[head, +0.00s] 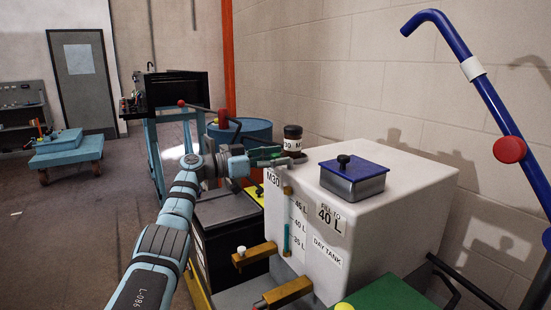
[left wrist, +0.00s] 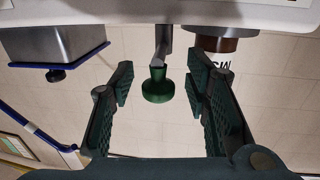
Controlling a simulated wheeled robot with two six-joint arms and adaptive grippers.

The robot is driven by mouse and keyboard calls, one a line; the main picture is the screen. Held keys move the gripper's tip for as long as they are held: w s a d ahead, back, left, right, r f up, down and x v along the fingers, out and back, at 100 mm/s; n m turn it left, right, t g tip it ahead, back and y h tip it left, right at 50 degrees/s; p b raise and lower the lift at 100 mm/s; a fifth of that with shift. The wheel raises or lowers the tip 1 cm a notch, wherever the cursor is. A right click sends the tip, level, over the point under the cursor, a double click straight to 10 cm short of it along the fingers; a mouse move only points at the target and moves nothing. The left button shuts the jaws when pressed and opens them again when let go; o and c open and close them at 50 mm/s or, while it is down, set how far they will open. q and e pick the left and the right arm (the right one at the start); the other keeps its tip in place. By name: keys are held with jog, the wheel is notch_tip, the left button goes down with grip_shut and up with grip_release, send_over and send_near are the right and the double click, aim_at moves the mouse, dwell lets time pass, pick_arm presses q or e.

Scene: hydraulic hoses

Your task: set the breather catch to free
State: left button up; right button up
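In the left wrist view, which looks upside down, a green knob on a short grey stem (left wrist: 158,86) sticks out from the white tank's edge; it may be the breather catch. My left gripper (left wrist: 160,92) is open, with one finger on each side of the knob and a visible gap to both. In the head view my left gripper (head: 268,158) is at the rear left top edge of the white day tank (head: 400,205), and the knob is mostly hidden there. I cannot read the catch's setting. My right gripper is not in view.
A dark-capped jar (head: 293,137) stands just beside my left gripper. A box with a blue lid (head: 353,178) sits on the tank top. Brass taps (head: 255,254) stick out in front. A blue pipe with a red knob (head: 509,149) rises at the right. A blue drum (head: 240,132) stands behind.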

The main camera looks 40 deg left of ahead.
pick_arm(q)
jog(key=shift+s, duration=0.1)
jog(key=v, duration=1.2)
jog(key=shift+c, duration=0.3)
